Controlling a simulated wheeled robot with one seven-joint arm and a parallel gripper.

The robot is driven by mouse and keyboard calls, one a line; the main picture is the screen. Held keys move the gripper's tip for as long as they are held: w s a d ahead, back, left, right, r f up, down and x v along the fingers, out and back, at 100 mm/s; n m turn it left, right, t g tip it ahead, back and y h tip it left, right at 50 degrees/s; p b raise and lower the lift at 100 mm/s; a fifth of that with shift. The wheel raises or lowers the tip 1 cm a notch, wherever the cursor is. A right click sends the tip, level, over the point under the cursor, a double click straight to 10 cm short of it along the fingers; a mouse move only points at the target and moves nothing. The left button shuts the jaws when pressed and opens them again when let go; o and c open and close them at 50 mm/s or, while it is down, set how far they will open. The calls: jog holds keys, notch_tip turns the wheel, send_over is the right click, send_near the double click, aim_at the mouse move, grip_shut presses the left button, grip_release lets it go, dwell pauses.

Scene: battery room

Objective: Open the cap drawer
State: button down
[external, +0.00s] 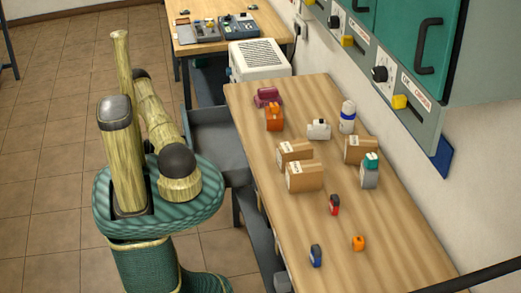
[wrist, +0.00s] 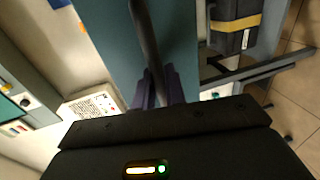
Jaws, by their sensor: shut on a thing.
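In the wrist view a teal front panel (wrist: 180,35) carries a dark bar handle (wrist: 146,35). My gripper (wrist: 160,88) has its purple fingers shut on this handle. In the external view a grey drawer (external: 212,118) stands pulled out from the left side of the wooden bench. Its front is partly hidden behind my arm, and so is my gripper. I cannot read a label on the drawer.
The wooden bench (external: 385,225) bears several cardboard boxes (external: 305,177), bottles and small coloured items. A white vented unit (external: 260,60) stands behind it. Teal cabinets (external: 420,40) hang on the right wall. In the wrist view a black case with a yellow band (wrist: 235,25) is at upper right. Tiled floor is clear at left.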

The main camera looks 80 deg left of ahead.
jog(key=c, duration=1.8)
grip_release()
jog(key=s+r, duration=0.1)
jog(key=r, duration=0.1)
jog(key=s+r, duration=0.1)
jog(key=r, duration=0.4)
jog(key=shift+s+r, duration=0.3)
jog(key=shift+s, duration=0.1)
